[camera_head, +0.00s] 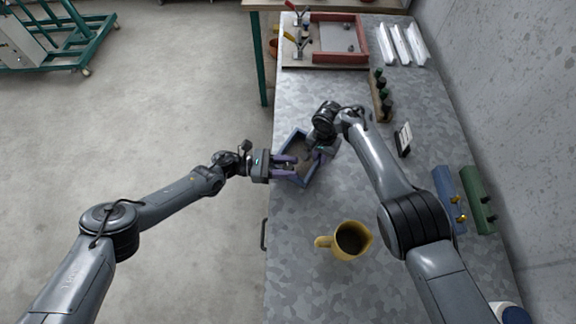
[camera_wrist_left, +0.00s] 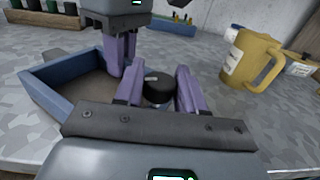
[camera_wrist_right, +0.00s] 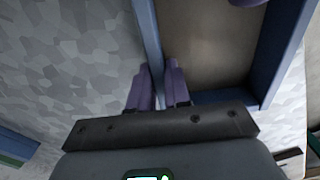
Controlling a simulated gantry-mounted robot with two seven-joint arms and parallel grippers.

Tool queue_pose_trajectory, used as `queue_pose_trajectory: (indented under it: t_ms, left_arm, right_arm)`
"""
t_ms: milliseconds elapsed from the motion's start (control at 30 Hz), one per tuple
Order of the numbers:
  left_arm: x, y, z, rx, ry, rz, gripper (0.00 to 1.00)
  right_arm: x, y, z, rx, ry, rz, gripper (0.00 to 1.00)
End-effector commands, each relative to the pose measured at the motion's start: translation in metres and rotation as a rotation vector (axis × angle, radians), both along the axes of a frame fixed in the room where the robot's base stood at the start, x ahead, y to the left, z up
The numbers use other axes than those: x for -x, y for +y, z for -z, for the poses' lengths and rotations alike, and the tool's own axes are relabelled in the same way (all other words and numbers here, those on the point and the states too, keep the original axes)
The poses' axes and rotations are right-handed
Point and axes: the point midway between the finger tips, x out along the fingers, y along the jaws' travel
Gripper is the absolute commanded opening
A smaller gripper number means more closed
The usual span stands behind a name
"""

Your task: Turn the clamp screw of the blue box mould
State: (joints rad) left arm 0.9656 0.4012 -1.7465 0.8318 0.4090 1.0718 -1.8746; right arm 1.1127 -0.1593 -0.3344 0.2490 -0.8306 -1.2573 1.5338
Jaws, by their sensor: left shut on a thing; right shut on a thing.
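The blue box mould (camera_head: 283,149) is a low open box near the left edge of the bench. The left wrist view shows its blue side wall (camera_wrist_left: 52,108) and brownish inside. The black knob of its clamp screw (camera_wrist_left: 157,92) stands between the purple fingers of my left gripper (camera_head: 297,167), which are shut on it. My right gripper (camera_head: 318,158) reaches over the mould from the far right. In the right wrist view its fingers (camera_wrist_right: 160,80) are shut on one blue wall of the mould (camera_wrist_right: 147,30). The screw's thread is hidden.
A yellow jug (camera_head: 351,239) stands nearer on the bench. A red frame (camera_head: 338,58), a wooden rack (camera_head: 381,102) and a small sign (camera_head: 403,140) stand farther back. The concrete wall bounds the right.

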Motion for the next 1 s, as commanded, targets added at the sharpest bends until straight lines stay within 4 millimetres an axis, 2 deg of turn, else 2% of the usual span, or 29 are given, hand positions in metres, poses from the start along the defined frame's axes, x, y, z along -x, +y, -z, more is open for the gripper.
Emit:
queue_pose_trajectory:
  t_ms: [267, 300, 433, 767, 867, 1000]
  left_arm:
    - [0.001, -0.001, 0.001, -0.001, 0.003, 0.001, 0.09]
    - [0.001, -0.001, 0.001, -0.001, 0.003, 0.001, 0.41]
    - [0.001, -0.001, 0.001, -0.001, 0.002, 0.001, 0.59]
    - [0.000, 0.002, 0.000, 0.000, 0.001, 0.000, 0.59]
    - [0.000, 0.008, 0.000, -0.001, 0.001, -0.001, 0.59]
    - [0.001, 0.026, 0.000, -0.001, 0.000, -0.002, 0.59]
  right_arm:
    - [0.000, 0.002, -0.001, -0.003, -0.003, -0.003, 0.00]
    - [0.000, 0.002, -0.001, -0.003, -0.003, -0.003, 0.00]
    - [0.000, 0.002, -0.001, -0.003, -0.003, -0.002, 0.00]
    - [-0.001, 0.001, -0.001, -0.001, -0.002, -0.001, 0.00]
    - [-0.001, 0.000, -0.001, -0.001, -0.002, 0.000, 0.00]
    - [-0.001, 0.000, -0.001, -0.001, -0.002, 0.000, 0.00]
